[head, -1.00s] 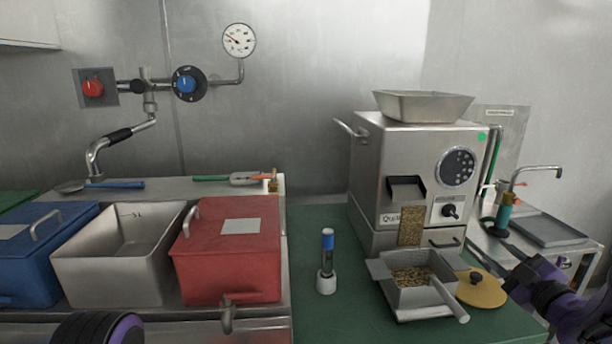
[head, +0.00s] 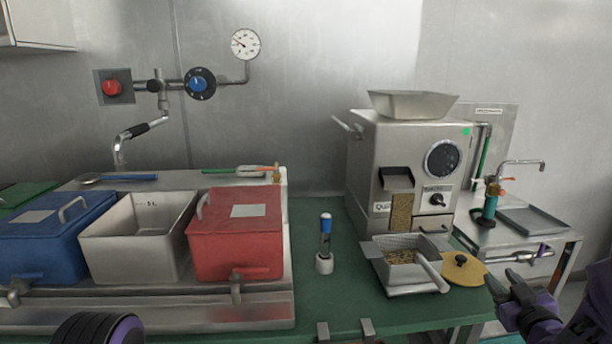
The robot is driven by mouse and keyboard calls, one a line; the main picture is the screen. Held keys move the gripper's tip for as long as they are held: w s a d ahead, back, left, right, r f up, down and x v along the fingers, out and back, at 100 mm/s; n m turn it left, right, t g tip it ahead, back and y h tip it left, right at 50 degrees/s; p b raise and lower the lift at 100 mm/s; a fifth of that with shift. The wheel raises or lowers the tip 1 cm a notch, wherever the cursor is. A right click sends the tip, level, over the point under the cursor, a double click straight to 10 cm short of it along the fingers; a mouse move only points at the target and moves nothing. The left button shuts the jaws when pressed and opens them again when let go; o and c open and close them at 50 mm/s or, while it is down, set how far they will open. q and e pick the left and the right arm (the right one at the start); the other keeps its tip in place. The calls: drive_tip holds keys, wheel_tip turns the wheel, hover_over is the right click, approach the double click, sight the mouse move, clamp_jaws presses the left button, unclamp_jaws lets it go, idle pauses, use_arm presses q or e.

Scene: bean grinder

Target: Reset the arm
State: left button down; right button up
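My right gripper (head: 510,286) shows at the lower right, beside the yellow round lid and past the green counter's right end. Its two dark fingers are spread, with nothing between them. My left arm shows only as a dark and purple rounded part at the bottom left; its gripper is out of view. The bean grinder (head: 412,150) stands on the green counter, with a metal hopper (head: 412,104) on top. Beans show at its outlet and in the metal scoop tray (head: 402,262) in front of it.
The yellow lid (head: 466,272) lies right of the scoop tray. Blue (head: 50,245), open metal (head: 135,235) and red (head: 238,240) bins fill the left. A side table (head: 530,245) stands at right.

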drive_tip(key=s+a+f+m+g+h, duration=0.1)
drive_tip(key=s+a+f+m+g, duration=0.2)
drive_tip(key=f, duration=0.4)
drive_tip(key=s+a+f+m+g, duration=0.1)
drive_tip(key=s+f+m, duration=0.1)
drive_tip(key=s+f, duration=0.35)
drive_tip(key=s+a+f+m+g+h, duration=0.1)
drive_tip(key=s+a+f+m+g, duration=0.15)
drive_tip(key=f, duration=0.55)
drive_tip(key=s+a+f+g, duration=0.2)
drive_tip(key=s+f, duration=0.2)
drive_tip(key=s, duration=0.3)
drive_tip(key=s+a+f+m+g+p, duration=0.1)
drive_tip(key=s+a+f+g, duration=0.1)
drive_tip(key=s+f, duration=0.3)
drive_tip(key=s+a+f+m+g+y, duration=0.1)
drive_tip(key=s+f, duration=0.4)
drive_tip(key=s, duration=0.6)
drive_tip(key=shift+s+a+f+g, duration=0.2)
drive_tip(key=shift+a+g, duration=0.55)
drive_tip(key=shift+g, duration=0.4)
